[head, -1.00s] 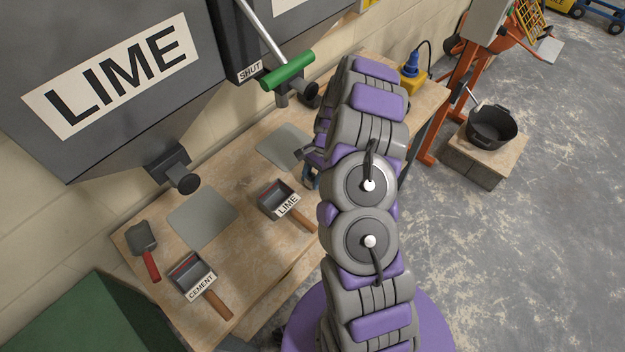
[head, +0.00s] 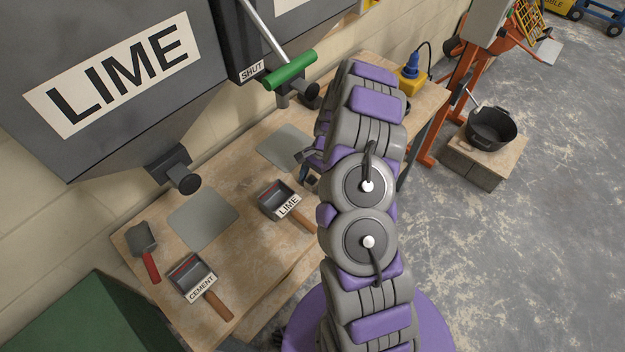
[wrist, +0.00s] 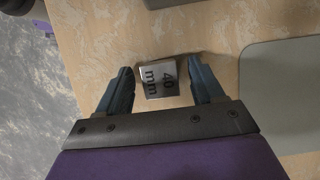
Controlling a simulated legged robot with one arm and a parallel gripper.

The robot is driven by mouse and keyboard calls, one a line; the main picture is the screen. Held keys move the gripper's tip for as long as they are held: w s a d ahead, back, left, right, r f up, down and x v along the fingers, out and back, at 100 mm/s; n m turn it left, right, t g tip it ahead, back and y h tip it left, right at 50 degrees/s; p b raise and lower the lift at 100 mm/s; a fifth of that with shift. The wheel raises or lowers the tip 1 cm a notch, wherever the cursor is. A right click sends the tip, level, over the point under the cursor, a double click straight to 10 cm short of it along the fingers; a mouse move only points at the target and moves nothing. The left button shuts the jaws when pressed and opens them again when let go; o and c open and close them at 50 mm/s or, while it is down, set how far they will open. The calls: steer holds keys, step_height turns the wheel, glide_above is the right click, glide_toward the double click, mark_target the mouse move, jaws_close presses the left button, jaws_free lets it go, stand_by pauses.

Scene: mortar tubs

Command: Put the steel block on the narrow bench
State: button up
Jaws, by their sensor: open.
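The steel block (wrist: 159,77) shows in the wrist view, a small grey metal block marked "40 mm" on a wooden bench top. My gripper (wrist: 160,75) is open, with one dark finger on each side of the block. The left finger is close to the block and a wider gap shows on the right; I cannot tell whether either touches. In the head view my arm hides the block, and only part of my gripper (head: 308,168) shows beside the arm. The wooden bench (head: 250,262) runs along the wall in the head view.
Scoops labelled LIME (head: 279,200) and CEMENT (head: 190,275), a red-handled trowel (head: 145,250) and grey plates (head: 203,218) lie on the bench. A lime hopper (head: 110,80) hangs above. A black tub (head: 491,128) stands on a block at right, on open floor.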

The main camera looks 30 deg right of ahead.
steer(key=p+v, duration=0.2)
steer(key=v, duration=1)
